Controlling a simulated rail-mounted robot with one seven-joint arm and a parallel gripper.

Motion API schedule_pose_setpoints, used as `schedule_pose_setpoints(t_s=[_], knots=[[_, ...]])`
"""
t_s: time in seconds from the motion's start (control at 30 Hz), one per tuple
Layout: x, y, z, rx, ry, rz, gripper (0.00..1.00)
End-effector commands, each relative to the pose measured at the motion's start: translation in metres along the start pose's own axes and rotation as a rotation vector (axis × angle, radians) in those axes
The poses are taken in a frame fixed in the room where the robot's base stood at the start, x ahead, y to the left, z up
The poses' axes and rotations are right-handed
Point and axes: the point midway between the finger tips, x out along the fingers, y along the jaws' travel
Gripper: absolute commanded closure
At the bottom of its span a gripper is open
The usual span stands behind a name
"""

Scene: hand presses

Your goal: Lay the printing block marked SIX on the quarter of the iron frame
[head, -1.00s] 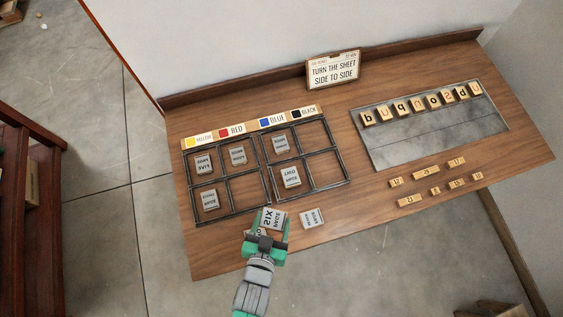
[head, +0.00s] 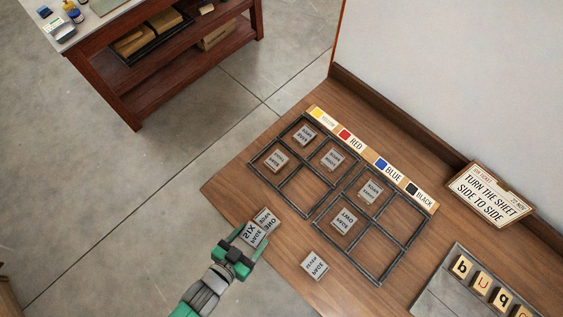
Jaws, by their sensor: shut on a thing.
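The block marked SIX (head: 250,233) is a pale grey piece with dark mirrored lettering. My gripper (head: 243,246) is shut on it near the front edge of the wooden bench. A block marked ONE (head: 269,222) shows just beyond it, partly hidden; I cannot tell whether they touch. The iron frame on the left (head: 282,207) has blocks in three quarters, and its quarter nearest the right frame's lower end is bare. The iron frame on the right (head: 349,259) has a block (head: 370,191) and a block marked TWO (head: 344,220) in two quarters; its other two quarters are bare.
A colour strip (head: 368,155) reads yellow, red, blue, black along the frames' far side. A loose block (head: 315,265) lies on the bench in front of the right frame. A sign (head: 488,195) and a grey tray (head: 446,291) with letter tiles are at the right.

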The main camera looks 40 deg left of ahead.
Motion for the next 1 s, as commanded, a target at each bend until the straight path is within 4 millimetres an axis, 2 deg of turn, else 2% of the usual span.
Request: schedule_pose_setpoints(t_s=[0.1, 0.2, 0.3, 0.4, 0.57, 0.7, 0.8, 1.0], knots=[[0.017, 0.034, -0.006, -0.007, 0.005, -0.003, 0.61], [0.029, 0.060, -0.007, -0.005, 0.003, -0.005, 0.61], [0.039, 0.080, -0.008, -0.003, 0.002, -0.004, 0.61], [0.044, 0.091, -0.009, -0.001, 0.001, -0.003, 0.61], [0.047, 0.096, -0.007, 0.001, 0.000, -0.001, 0.61], [0.056, 0.096, 0.016, 0.001, -0.001, 0.000, 0.61], [0.059, 0.095, 0.024, 0.001, 0.000, -0.001, 0.61], [0.059, 0.095, 0.024, 0.001, 0.001, -0.001, 0.61]])
